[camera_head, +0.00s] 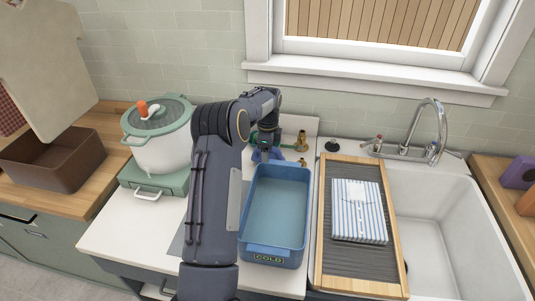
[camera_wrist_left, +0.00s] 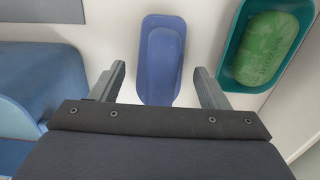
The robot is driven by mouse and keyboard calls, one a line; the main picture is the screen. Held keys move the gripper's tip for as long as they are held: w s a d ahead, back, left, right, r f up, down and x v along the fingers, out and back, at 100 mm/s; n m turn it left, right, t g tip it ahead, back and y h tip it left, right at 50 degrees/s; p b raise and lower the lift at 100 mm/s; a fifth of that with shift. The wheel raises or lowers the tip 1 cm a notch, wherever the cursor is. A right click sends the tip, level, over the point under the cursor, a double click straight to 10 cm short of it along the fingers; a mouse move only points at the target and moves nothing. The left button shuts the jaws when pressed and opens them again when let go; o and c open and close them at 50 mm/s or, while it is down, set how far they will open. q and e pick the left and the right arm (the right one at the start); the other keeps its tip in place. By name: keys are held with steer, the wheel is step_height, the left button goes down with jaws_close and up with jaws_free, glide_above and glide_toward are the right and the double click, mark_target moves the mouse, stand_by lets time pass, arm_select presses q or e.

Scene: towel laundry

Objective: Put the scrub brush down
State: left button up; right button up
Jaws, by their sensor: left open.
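The scrub brush (camera_wrist_left: 162,58) is blue with a raised handle and appears to rest on the white counter, in the upper middle of the left wrist view. Its bristles are hidden. My left gripper (camera_wrist_left: 160,76) is open, its fingers on either side of the brush's near part with gaps to both sides. In the head view my left gripper (camera_head: 266,146) is behind the blue basin, with a bit of the blue brush (camera_head: 257,156) showing below it. My right gripper is in neither view.
The blue basin (camera_head: 249,201) marked COLD stands just in front of the brush. A green soap (camera_wrist_left: 264,48) lies in a teal dish (camera_wrist_left: 235,73) beside it. Brass taps (camera_head: 301,141) stand close by. The washboard (camera_head: 324,205) bears a striped folded towel (camera_head: 358,210). A lidded pot (camera_head: 164,150) is left.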

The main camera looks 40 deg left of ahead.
arm_select(q)
step_height(320, 180, up, 10)
steer(key=shift+r+b, duration=0.1)
steer(key=shift+b, duration=0.25)
steer(key=s+d+r+n+t+h, duration=0.25)
steer(key=s+d+r+n, duration=0.35)
steer(key=s+d+r, duration=0.6)
steer(key=s+d+f+n+t, duration=0.1)
steer(key=s+d+f+n, duration=0.1)
steer(key=s+d, duration=0.3)
steer(key=s+d+f+n+t+h, duration=0.1)
steer(key=s+d+f+n, duration=0.2)
steer(key=s, duration=0.6)
steer(key=s+d+f+n+t, duration=0.1)
steer(key=s+d+f+n, duration=0.2)
steer(key=s+d, duration=0.4)
steer(key=shift+d+f, duration=0.2)
steer(key=shift+f, duration=0.65)
